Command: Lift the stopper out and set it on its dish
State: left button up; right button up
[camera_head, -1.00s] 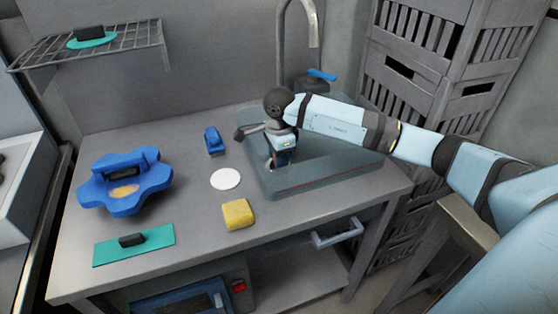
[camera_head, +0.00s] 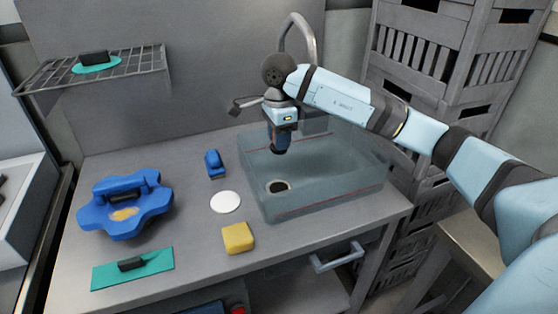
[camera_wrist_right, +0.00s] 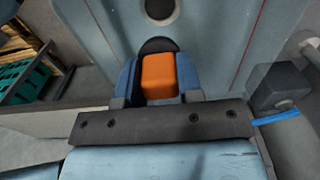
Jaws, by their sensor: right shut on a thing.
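My right gripper (camera_head: 281,138) is shut on the stopper (camera_head: 279,151) and holds it in the air above the back left of the sink basin (camera_head: 350,182). In the wrist view, the stopper's orange grip block (camera_wrist_right: 159,76) sits between my blue fingers, with a dark rounded part beyond it. The round drain hole (camera_head: 278,187) is uncovered in the basin floor; it also shows in the wrist view (camera_wrist_right: 160,8). The dish, a flat white disc (camera_head: 225,202), lies empty on the counter left of the basin. My left gripper is not in view.
A yellow sponge (camera_head: 238,238), a blue brush-like thing (camera_head: 214,163), a blue lobed thing (camera_head: 125,208) and a green mat with a black block (camera_head: 131,265) lie on the counter. A wire shelf (camera_head: 130,62) hangs at upper left. The faucet (camera_head: 300,35) stands behind.

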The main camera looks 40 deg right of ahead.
notch_tip(320, 180, up, 5)
jog(key=shift+r, duration=0.8)
notch_tip(320, 180, up, 7)
jog(key=p, duration=0.4)
jog(key=shift+p, duration=0.4)
jog(key=shift+a+f, duration=0.1)
